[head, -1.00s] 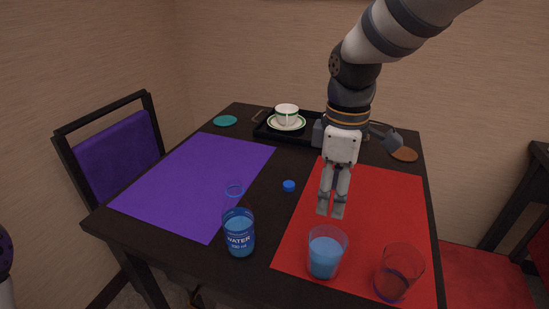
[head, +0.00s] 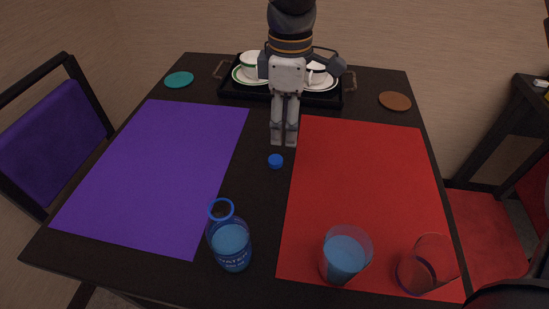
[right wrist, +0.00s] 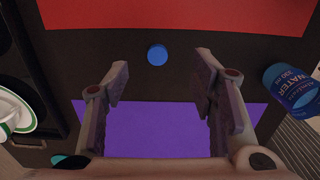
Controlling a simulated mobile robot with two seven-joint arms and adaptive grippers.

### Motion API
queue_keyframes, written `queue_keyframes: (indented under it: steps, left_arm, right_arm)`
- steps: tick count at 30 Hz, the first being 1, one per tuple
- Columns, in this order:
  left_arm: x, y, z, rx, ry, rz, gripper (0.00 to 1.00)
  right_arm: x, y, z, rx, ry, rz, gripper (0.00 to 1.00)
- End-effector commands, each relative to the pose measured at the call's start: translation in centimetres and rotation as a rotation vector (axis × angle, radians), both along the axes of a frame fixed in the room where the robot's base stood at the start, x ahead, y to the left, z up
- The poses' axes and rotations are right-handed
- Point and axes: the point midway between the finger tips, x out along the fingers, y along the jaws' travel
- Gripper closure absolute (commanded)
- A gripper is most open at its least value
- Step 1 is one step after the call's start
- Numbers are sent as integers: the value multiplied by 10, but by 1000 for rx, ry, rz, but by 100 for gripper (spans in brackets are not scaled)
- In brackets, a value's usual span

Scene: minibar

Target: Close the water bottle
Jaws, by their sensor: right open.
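The water bottle (head: 231,245) stands upright and uncapped near the front edge of the table, its open neck ring showing. It also shows at the right of the right wrist view (right wrist: 292,88). A small blue cap (head: 276,161) lies on the bare dark strip between the two mats. It shows in the right wrist view (right wrist: 157,54), ahead of the fingers and roughly centred between them. My right gripper (head: 284,143) points down just behind the cap, open and empty, apart from it. My left gripper is not in view.
A purple mat (head: 150,180) lies left and a red mat (head: 370,190) right. A glass of blue water (head: 345,257) and an empty glass (head: 428,264) stand on the red mat. A black tray (head: 240,92) with cups is behind. Coasters are teal (head: 179,79) and brown (head: 395,101).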

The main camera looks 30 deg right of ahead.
Motion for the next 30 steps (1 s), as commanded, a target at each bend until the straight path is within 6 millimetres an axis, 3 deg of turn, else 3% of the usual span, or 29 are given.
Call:
queue_keyframes:
  steps: [1, 6, 18, 25, 30]
  left_arm:
    - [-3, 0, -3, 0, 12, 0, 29]
    - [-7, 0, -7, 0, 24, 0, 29]
    - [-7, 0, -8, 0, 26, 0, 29]
    - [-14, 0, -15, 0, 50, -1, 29]
    - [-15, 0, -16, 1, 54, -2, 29]
  right_arm:
    - [-1, 0, -16, -1, 13, 0, 48]
    - [-1, 0, -42, -1, 9, 1, 48]
    - [0, 0, -48, -1, 4, 1, 48]
    - [4, 2, -87, 0, 10, 1, 48]
    - [5, 2, -99, 0, 5, 0, 48]
